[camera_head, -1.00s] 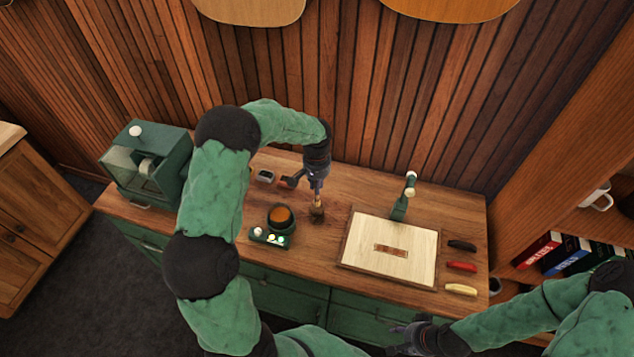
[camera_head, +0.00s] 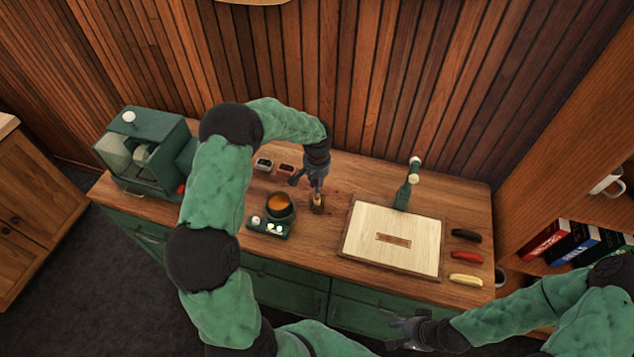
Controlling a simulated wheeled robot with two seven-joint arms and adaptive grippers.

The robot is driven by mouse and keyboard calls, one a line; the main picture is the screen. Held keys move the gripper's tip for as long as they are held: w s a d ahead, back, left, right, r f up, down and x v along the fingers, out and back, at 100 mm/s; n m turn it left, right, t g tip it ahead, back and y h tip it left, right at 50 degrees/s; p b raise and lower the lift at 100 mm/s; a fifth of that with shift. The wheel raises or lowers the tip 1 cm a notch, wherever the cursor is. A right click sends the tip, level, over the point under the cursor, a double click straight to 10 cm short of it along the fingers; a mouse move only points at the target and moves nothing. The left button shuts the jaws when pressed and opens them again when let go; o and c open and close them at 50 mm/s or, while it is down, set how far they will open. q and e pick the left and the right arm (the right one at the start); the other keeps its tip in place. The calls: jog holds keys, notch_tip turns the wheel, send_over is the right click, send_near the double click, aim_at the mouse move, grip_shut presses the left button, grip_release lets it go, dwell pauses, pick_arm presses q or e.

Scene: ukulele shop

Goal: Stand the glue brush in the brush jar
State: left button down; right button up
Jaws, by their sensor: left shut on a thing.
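My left gripper (camera_head: 315,184) reaches down over the workbench from the back and is shut on the glue brush, a small tan piece of which shows below the fingers. A small dark brown jar-like thing (camera_head: 317,206) is directly beneath it on the bench; I take it for the brush jar. The brush's lower end is at or in its mouth; I cannot tell how deep. The fingers hide much of the brush. My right gripper (camera_head: 398,334) is empty and looks open, in front of the bench at the lower right.
A glue pot (camera_head: 280,206) with amber contents stands left of the jar, behind a green control box (camera_head: 268,227). A framed pale board (camera_head: 390,243) lies right, beside a green stand (camera_head: 405,190) and three coloured pieces (camera_head: 465,257).

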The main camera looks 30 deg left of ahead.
pick_arm(q)
jog(key=c, duration=1.1)
grip_release()
notch_tip(320, 180, up, 12)
jog(key=shift+f, duration=0.1)
dwell(0.5)
